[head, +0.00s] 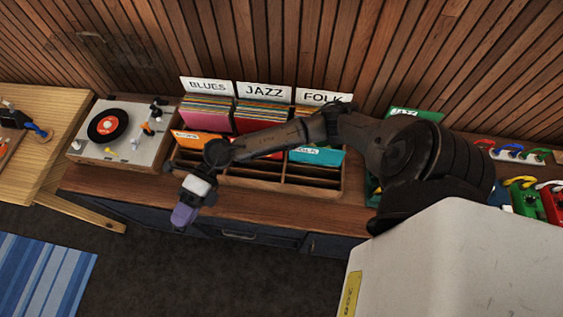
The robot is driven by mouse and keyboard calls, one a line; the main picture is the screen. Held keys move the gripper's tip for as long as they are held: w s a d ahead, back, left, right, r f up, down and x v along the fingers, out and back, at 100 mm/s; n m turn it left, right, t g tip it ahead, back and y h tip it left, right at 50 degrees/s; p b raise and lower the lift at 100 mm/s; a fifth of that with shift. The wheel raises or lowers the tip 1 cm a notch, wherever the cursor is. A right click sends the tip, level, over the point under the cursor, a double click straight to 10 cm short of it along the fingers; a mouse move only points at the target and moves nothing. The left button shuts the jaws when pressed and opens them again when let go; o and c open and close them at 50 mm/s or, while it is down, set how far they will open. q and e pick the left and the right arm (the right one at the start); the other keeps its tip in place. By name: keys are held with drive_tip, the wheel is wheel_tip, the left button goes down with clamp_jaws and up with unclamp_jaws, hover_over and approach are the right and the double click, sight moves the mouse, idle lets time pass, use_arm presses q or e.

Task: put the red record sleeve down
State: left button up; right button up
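I cannot make out for certain which sleeve is the red record sleeve. A red sleeve front (257,119) shows in the JAZZ section of the wooden record rack (270,187), partly behind my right arm. My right gripper (184,216), with purple tips, hangs in front of the rack's left end, over the counter's front edge. No sleeve shows in it, and the gap between its fingers cannot be seen. My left gripper is not in view.
A record player (122,133) with a dark record stands left of the rack. The rack's lower front compartments look mostly empty, with orange (197,143) and teal (318,156) pieces behind them. Red and green items (525,198) stand at right. A striped rug (45,275) lies below.

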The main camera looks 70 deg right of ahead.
wheel_tip(320, 180, up, 6)
drive_tip(key=w+m+t+h, duration=0.1)
drive_tip(key=w+m+t, duration=0.1)
drive_tip(key=m+t, duration=1.1)
drive_tip(key=s+d+f+m+t+h, duration=0.2)
drive_tip(key=d+f+m+h, duration=0.45)
drive_tip(key=m+h, duration=0.65)
drive_tip(key=s+d+f+m+g, duration=0.1)
drive_tip(key=s+f+m+g, duration=0.3)
drive_tip(key=s, duration=0.6)
drive_tip(key=s+d+f+m+g+h, duration=0.1)
drive_tip(key=s+f+m+g, duration=0.3)
drive_tip(key=s+f+g, duration=0.3)
drive_tip(key=s+g, duration=0.2)
drive_tip(key=s, duration=0.2)
drive_tip(key=shift+d+f+g, duration=0.4)
